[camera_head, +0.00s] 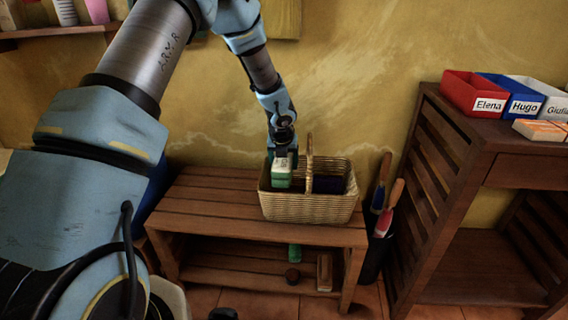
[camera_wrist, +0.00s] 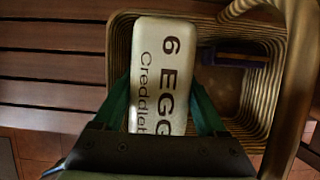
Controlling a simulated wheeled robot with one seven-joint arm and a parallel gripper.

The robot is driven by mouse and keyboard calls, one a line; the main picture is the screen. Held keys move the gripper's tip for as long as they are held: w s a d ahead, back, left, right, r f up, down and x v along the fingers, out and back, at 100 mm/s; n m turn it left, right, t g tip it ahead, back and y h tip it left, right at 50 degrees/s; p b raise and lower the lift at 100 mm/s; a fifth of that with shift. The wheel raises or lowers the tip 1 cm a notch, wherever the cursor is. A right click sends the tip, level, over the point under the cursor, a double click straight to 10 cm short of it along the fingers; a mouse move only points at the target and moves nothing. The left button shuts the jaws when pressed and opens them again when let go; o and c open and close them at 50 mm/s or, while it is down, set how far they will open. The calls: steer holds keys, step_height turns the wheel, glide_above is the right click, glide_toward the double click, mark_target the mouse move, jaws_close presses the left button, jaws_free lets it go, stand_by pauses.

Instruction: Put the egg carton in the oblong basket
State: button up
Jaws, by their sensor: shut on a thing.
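The oblong wicker basket (camera_head: 305,208) stands on the wooden bench. The carton is over the left part of the basket's opening. I cannot tell how far below the rim its base reaches. The basket's rim and right interior show in the wrist view (camera_wrist: 272,85).
A dark blue object (camera_head: 328,184) lies in the basket's right part. The arched handle (camera_head: 309,150) rises close to the right of my gripper. The slatted bench (camera_head: 212,205) is bare left of the basket.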

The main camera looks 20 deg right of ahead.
steer(key=shift+f+b, duration=5.15)
steer(key=shift+b, duration=0.1)
steer(key=o, duration=1.3)
steer(key=shift+r, duration=0.1)
steer(key=p+v, duration=0.4)
steer(key=v, duration=0.6)
steer(key=shift+s+r, duration=0.25)
steer(key=shift+r, duration=0.05)
